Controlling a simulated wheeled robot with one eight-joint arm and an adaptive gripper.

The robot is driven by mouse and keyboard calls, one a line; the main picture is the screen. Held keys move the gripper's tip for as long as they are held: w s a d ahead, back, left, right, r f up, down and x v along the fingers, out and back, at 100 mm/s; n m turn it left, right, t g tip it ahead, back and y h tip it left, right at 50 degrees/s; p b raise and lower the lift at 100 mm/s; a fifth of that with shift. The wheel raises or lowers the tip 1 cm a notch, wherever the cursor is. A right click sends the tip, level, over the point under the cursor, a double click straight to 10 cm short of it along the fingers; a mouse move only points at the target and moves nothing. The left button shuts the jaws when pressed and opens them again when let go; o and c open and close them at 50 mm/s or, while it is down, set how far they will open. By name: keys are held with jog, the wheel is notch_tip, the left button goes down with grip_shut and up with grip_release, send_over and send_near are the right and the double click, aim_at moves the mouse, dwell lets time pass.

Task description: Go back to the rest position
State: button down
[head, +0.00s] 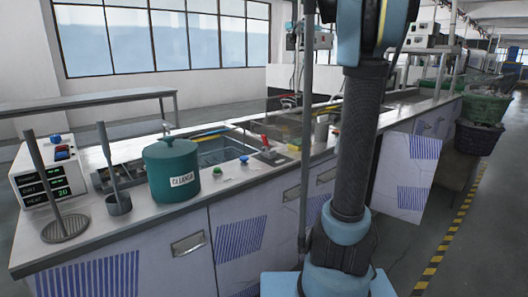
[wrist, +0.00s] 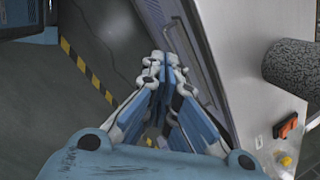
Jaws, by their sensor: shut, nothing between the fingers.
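My gripper (wrist: 163,68) shows in the wrist view with its two fingers together and nothing between them. It hangs over the floor beside the light side of a cabinet or bench. My arm (head: 358,140) rises upright in the head view, in front of the long bench. The gripper itself is out of the head view.
The bench (head: 135,229) carries a green lidded pot (head: 172,170) marked as cleaner, a control box (head: 48,174), and a red-handled lever (head: 268,152). In the wrist view a grey cylinder (wrist: 290,68) and orange switch (wrist: 286,125) are at right. Striped floor tape (head: 449,240) borders open floor.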

jog(key=s+a+f+n, duration=0.4)
jog(key=s+n, duration=0.2)
jog(key=s, duration=0.3)
jog(key=s+a+f+n+h, duration=0.1)
jog(key=s+a+f+n, duration=0.3)
jog(key=s, duration=0.6)
jog(key=s+a+f+n, duration=0.4)
jog(key=s+n, duration=0.4)
jog(key=s, duration=0.2)
jog(key=shift+s+a+h, duration=0.15)
jog(key=shift+a+h, duration=0.25)
jog(key=shift+a, duration=0.15)
